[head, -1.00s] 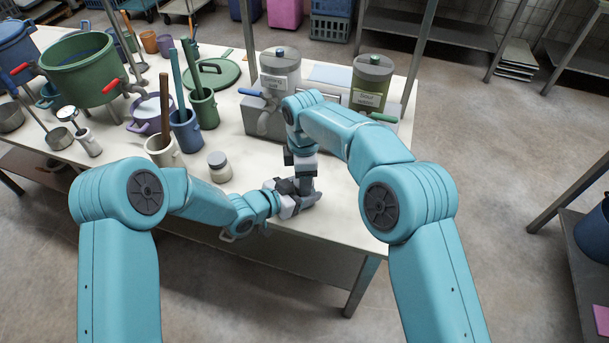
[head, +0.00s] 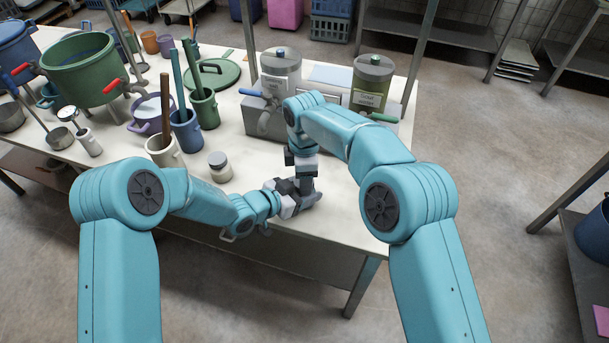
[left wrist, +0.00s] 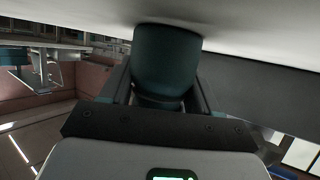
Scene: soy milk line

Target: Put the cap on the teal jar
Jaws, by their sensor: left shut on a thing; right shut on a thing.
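The teal jar (left wrist: 168,62) shows dark teal between the fingers of my left gripper (left wrist: 160,95) in the left wrist view, which seems upside down. Its wide end is close to the pale table top; I cannot tell if it touches. In the head view my left gripper (head: 298,203) is low over the table's front part, shut on the jar, which it and the right arm mostly hide. My right gripper (head: 304,181) points down right at the left one. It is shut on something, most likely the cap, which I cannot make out.
A small glass jar with a grey lid (head: 219,166) stands left of the grippers. Crocks with long handles (head: 185,130) and a green pot (head: 90,70) fill the left side. A twin dispenser (head: 280,75) stands behind. The table (head: 345,205) is bare at the front right.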

